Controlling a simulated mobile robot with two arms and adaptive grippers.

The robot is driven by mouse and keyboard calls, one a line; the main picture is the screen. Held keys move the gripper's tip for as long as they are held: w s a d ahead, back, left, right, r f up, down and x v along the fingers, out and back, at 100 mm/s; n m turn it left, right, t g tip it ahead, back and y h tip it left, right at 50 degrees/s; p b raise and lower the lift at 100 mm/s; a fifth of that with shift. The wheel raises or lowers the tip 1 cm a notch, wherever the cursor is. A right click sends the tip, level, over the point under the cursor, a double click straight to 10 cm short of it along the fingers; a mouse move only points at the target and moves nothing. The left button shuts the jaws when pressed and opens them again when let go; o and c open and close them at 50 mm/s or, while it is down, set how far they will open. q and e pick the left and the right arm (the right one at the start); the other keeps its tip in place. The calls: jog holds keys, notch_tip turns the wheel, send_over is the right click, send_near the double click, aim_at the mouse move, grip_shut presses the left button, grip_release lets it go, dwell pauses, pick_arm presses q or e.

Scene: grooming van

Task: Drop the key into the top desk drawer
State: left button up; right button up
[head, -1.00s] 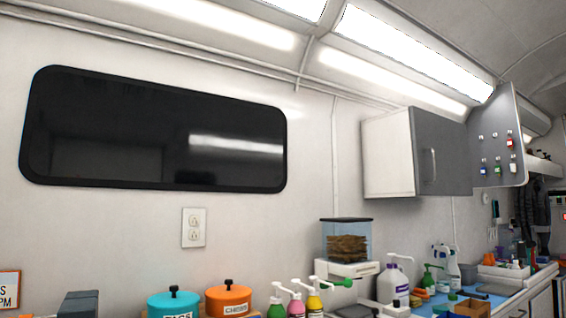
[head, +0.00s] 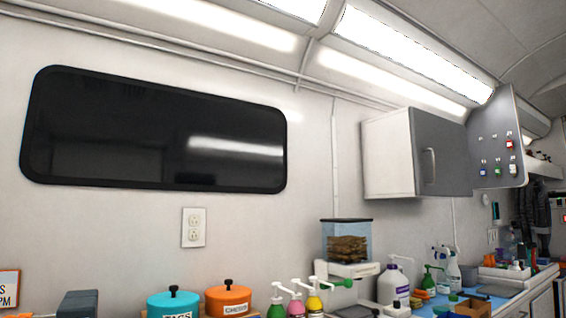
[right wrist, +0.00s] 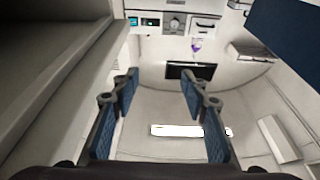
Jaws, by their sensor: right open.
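Several keys with coloured tags hang on the inside of the open cabinet door (head: 480,158) at the right of the head view. A red tag (head: 510,143), a blue tag (head: 483,172) and a green tag (head: 498,170) stand out among them. I cannot tell which one is the task's key. No desk drawer can be made out in these views. My right gripper (right wrist: 160,88) is open and empty in the right wrist view, with nothing between its fingers. My left gripper is not in view.
A grey-fronted wall cabinet (head: 440,152) hangs beside the key door. Below stand a treat bin (head: 347,240), pump bottles, and orange (head: 228,299) and teal (head: 173,304) canisters. A counter runs off at the right. The space around my right gripper looks free.

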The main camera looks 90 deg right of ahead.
jog(key=shift+r, duration=0.1)
notch_tip(320, 180, up, 10)
dwell(0.4)
dwell(0.5)
